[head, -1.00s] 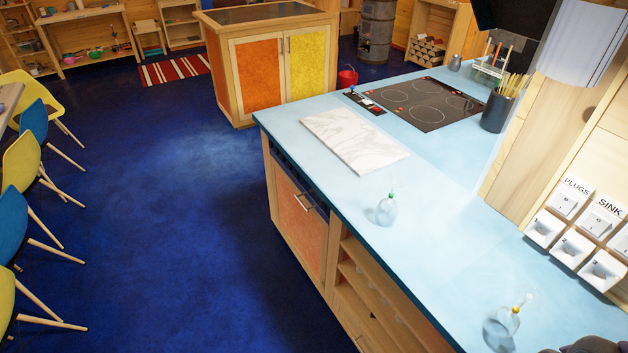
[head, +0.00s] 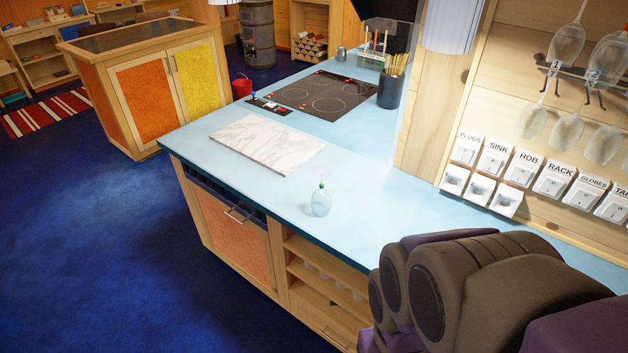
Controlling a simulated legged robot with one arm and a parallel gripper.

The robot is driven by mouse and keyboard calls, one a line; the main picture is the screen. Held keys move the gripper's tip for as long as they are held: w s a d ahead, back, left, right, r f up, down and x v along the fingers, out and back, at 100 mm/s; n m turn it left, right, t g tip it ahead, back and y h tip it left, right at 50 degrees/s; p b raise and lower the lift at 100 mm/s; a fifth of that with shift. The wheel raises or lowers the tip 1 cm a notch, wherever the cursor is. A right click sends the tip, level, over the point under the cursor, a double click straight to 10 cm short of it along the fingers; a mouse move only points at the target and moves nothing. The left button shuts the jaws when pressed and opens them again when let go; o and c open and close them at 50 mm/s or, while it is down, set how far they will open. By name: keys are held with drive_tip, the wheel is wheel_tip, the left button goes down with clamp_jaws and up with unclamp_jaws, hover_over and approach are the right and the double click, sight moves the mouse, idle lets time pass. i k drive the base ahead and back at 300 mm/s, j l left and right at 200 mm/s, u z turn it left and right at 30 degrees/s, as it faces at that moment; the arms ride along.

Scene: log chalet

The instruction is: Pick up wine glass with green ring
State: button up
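The wine glass with the green ring (head: 320,204) stands on the light blue counter (head: 390,220), near its front edge and just right of the marble board. It is clear; its bowl is at the bottom and the small green ring sits above it, so it looks upside down. Nothing touches it. My gripper's fingers cannot be made out.
A marble board (head: 266,145), a black hob (head: 325,92) and a pencil pot (head: 391,90) are farther back. Labelled switches (head: 555,180) and hanging glasses (head: 566,44) are on the right wall. Blue floor (head: 110,250) is clear at left.

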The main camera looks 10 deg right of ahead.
sight(321, 201)
drive_tip(key=i+l+z, duration=0.2)
drive_tip(key=z, duration=0.2)
drive_tip(key=i+l+z, duration=0.2)
drive_tip(key=z, duration=0.15)
